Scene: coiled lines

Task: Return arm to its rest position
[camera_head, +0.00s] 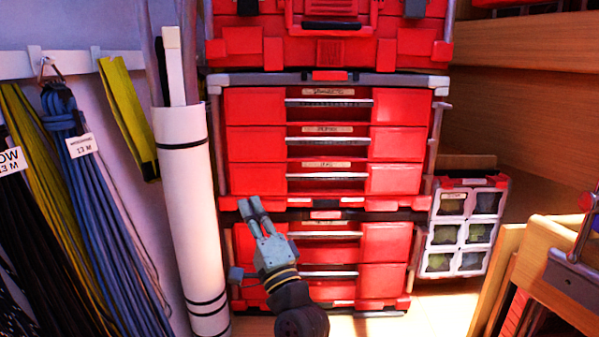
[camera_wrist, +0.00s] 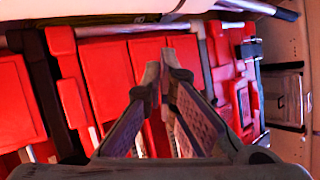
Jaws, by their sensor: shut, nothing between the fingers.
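My gripper (camera_head: 252,208) is in the lower middle of the head view, at the end of my dark arm, in front of the red drawer stack. Its two grey fingers point up and slightly left. In the wrist view my gripper (camera_wrist: 160,72) has its fingertips close together, with nothing seen between them. The red drawer stack (camera_head: 400,180) stands behind it, with its drawers looking closed. I cannot tell the exact gap between the gripper and the drawers.
A white tube (camera_head: 185,190) with black bands stands left of the drawers. Coiled lines (camera_head: 90,200) hang on the left wall. A small organizer case (camera_head: 465,225) stands right of the drawers. Wooden panels (camera_head: 530,270) stand at the lower right.

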